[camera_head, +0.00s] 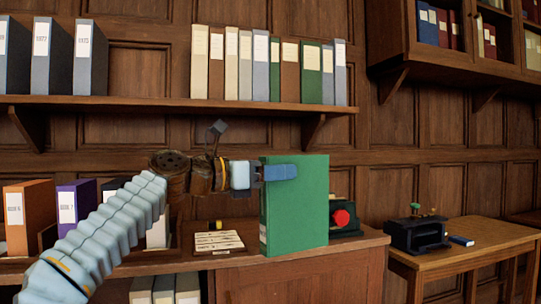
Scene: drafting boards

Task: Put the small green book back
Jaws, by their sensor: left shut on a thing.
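My left gripper (277,172) comes in from the left and is shut on the top part of a green book (298,212). The book is upright, with its cover facing me, in front of the lower counter's right part. I cannot tell whether its bottom edge touches the counter. A wall shelf (180,103) above holds a row of files and books, among them another green one (311,72) that stands upright near the row's right end. My right gripper is not in view.
A black device with a red knob (341,217) stands behind the book. A card holder (218,241) lies left of it. Binders (30,215) stand on the counter at left.

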